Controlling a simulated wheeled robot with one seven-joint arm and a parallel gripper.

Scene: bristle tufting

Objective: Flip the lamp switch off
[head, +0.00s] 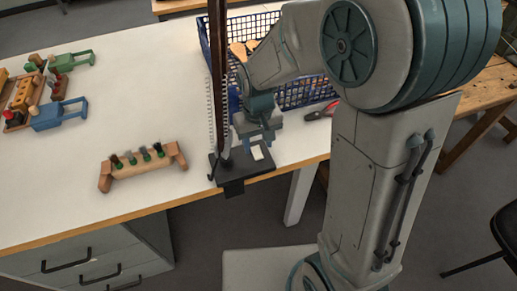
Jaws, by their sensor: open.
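The lamp's dark base (231,171) is at the front edge of the white table, with its tall dark post (217,60) rising out of the top of the picture. A small pale piece on the base, which looks like the lamp switch (257,152), shows just below my gripper. Whether it is on or off is too small to tell. My gripper (257,141) points down over the right part of the base, open, with nothing visible in it. I cannot tell whether its fingertips touch the switch. The lamp's head is out of view.
A blue crate (309,92) with wooden pieces stands behind my gripper. A wooden rack with green pegs (141,165) stands left of the lamp. Blue (59,114) and green clamps lie far left. The table between is clear.

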